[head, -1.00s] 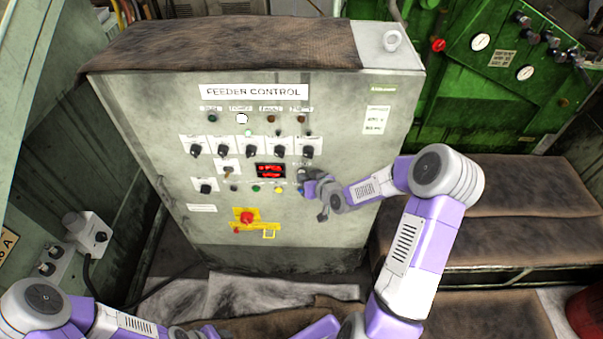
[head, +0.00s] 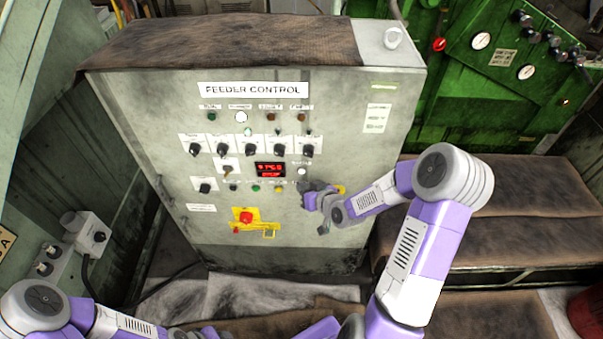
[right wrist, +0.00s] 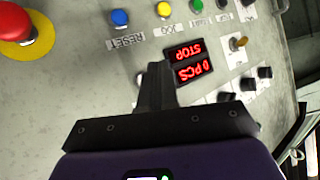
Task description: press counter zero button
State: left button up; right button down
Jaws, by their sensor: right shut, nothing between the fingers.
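The feeder control cabinet (head: 345,150) faces me. A white round button (head: 302,171) with a small label above it, too blurred to read, sits right of the red display (head: 270,170). My right gripper (head: 306,199) is shut and empty, just below the white button in the head view. In the right wrist view its closed fingers (right wrist: 155,72) point at the panel beside the display (right wrist: 188,63), which appears upside down and reads "0 PCS" and "STOP". The white button is not clearly visible there. My left gripper is not in view; only parts of the left arm show.
A red emergency stop (head: 246,217) on a yellow plate sits lower on the panel. A blue reset button (right wrist: 120,18) and a yellow jog button (right wrist: 163,9) are near the fingers. Knobs (head: 250,150) line the panel above. A green machine (head: 500,75) stands behind right.

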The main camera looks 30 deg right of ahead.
jog(key=shift+s+a, duration=0.3)
jog(key=shift+s, duration=0.2)
jog(key=shift+s+a, duration=0.3)
jog(key=shift+s, duration=0.2)
jog(key=s+a+f+m+g+y+b, duration=0.1)
jog(key=s+a+f+g, duration=0.25)
jog(key=a+f, duration=0.3)
jog(key=s+a+f+g+y+b, duration=0.1)
jog(key=s+a+f+g+y, duration=0.1)
jog(key=s+a+f, duration=0.35)
jog(key=s+a+f+g+b, duration=0.1)
jog(key=s+a+f+g, duration=0.5)
jog(key=s+f, duration=0.5)
jog(key=shift+a, duration=0.85)
